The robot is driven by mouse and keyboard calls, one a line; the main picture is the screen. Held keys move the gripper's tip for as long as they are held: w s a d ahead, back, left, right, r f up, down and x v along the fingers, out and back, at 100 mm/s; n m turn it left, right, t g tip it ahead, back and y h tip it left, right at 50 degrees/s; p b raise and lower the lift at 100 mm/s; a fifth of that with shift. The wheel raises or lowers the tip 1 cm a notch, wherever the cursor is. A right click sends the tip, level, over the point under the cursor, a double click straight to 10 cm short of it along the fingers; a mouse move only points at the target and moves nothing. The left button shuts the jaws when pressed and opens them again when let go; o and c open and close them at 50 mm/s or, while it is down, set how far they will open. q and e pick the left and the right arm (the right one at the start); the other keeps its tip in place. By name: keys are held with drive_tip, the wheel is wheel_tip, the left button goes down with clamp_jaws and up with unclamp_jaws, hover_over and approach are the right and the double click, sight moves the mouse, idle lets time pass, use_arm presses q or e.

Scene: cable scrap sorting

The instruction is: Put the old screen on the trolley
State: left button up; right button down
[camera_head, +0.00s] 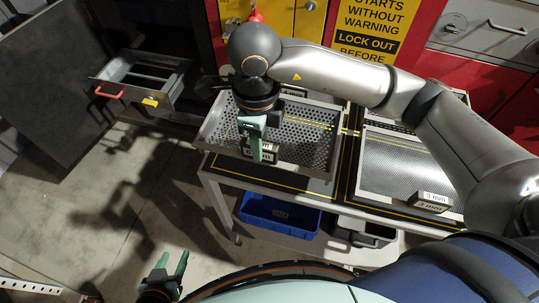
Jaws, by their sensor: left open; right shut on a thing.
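A perforated metal screen (308,139), shaped like a shallow tray, is at the left end of the bench, with a small label at its front edge. My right gripper (257,153) reaches down to this front edge and is shut on the screen by the label, which it partly hides. I cannot tell whether the screen rests fully on the bench or is slightly raised. A second, finer screen (405,166) labelled "3 mm" lies to its right. My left gripper (171,260) is open and empty, low over the floor at lower left. I cannot make out a trolley for certain.
The black bench top (270,180) has yellow lines. A blue bin (280,213) and a grey bin (364,233) stand beneath. An open drawer (140,78) with a red handle juts out at left. A perforated pale rail (32,287) shows at lower left. Floor between is clear.

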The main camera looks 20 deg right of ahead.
sight(270, 161)
drive_tip(key=shift+s+d+f, duration=0.25)
drive_tip(key=shift+d+f, duration=0.35)
drive_tip(key=shift+f, duration=0.1)
drive_tip(key=f, duration=0.3)
drive_tip(key=shift+s+d+p, duration=0.2)
drive_tip(key=shift+d+p, duration=0.05)
drive_tip(key=shift+p, duration=0.1)
drive_tip(key=shift+w+f, duration=0.1)
drive_tip(key=shift+f, duration=0.25)
drive_tip(key=shift+f, duration=0.15)
drive_tip(key=c, duration=0.7)
unclamp_jaws()
wheel_tip(270, 161, up, 12)
drive_tip(key=shift+r, duration=0.1)
